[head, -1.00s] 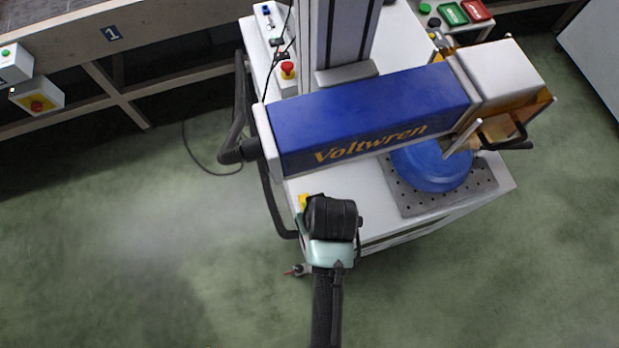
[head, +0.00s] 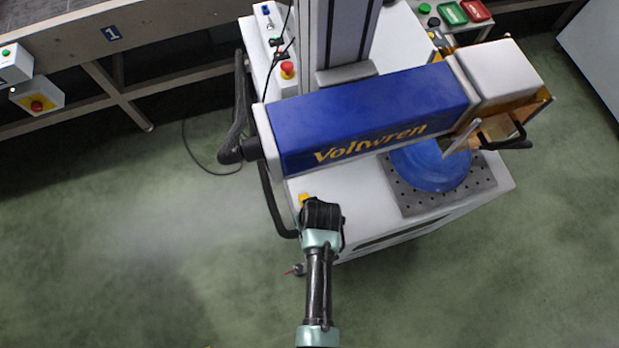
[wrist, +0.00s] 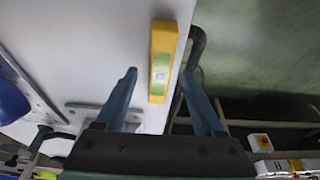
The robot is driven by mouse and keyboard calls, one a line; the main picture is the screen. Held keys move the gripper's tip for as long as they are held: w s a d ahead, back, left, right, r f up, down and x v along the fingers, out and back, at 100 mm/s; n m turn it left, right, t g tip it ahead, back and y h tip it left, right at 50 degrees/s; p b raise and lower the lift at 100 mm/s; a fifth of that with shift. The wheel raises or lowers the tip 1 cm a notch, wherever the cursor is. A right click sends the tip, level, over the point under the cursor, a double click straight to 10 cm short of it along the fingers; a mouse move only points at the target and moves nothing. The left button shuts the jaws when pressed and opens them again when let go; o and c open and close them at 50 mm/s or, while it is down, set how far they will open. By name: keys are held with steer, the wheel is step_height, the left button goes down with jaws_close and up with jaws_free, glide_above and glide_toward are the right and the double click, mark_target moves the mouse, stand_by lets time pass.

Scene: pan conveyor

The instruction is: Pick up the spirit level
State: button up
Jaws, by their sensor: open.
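The yellow spirit level (wrist: 163,52) with its pale green vial lies along the edge of the white machine top in the wrist view. In the head view only a small yellow part of the spirit level (head: 304,199) shows, beside my dark wrist. My gripper (wrist: 159,72) is open and empty, with its two blue fingers apart. In the wrist picture the near end of the level lies between the fingertips. I cannot tell how high the fingers are above it. In the head view my wrist hides the fingers.
The blue Voltwren machine head (head: 370,115) hangs over the white cabinet top (head: 365,212), near my wrist. A blue pan (head: 432,166) sits on a perforated plate (head: 480,187) to the right. A black hose (head: 268,205) runs along the cabinet's left edge. Green floor is open at left.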

steer(key=shift+w+f, duration=0.15)
steer(key=shift+f, duration=0.5)
jaws_close()
